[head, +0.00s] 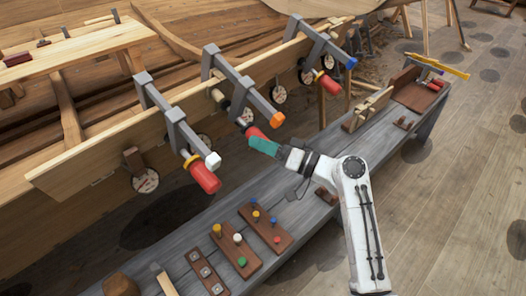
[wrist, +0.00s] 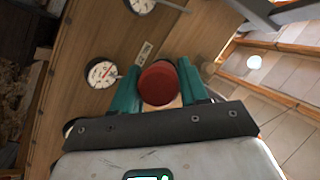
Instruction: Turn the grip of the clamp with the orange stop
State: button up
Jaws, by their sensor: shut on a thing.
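The clamp with the orange stop (head: 277,119) is the middle grey clamp on the hull's upper plank. Its red grip (head: 254,132) sits below the stop and is mostly hidden by my gripper (head: 262,144). In the wrist view the grip shows as a round red end (wrist: 158,83) between the two teal fingers of my gripper (wrist: 162,88). The fingers are shut on the grip from both sides. How far the grip has been turned cannot be told.
A clamp with a white stop (head: 213,160) and red grip (head: 204,178) stands left. Another with a blue stop (head: 351,63) and red grip (head: 329,84) stands right. Round dials (wrist: 102,72) hang along the plank. A grey bench (head: 190,243) with wooden blocks runs below my arm.

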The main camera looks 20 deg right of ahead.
jog(key=m+y+b, duration=0.2)
jog(key=m+b, duration=0.1)
jog(key=shift+d+f, duration=0.1)
jog(key=shift+f, duration=0.15)
jog(key=shift+r+m+y+b, duration=0.1)
jog(key=shift+m+y+b, duration=0.8)
jog(key=shift+m, duration=0.7)
jog(key=shift+t, duration=0.3)
jog(key=o, duration=1)
jog(key=shift+r, duration=0.1)
jog(key=v, duration=1.1)
jog(key=shift+w+b, duration=0.1)
jog(key=shift+b, duration=0.2)
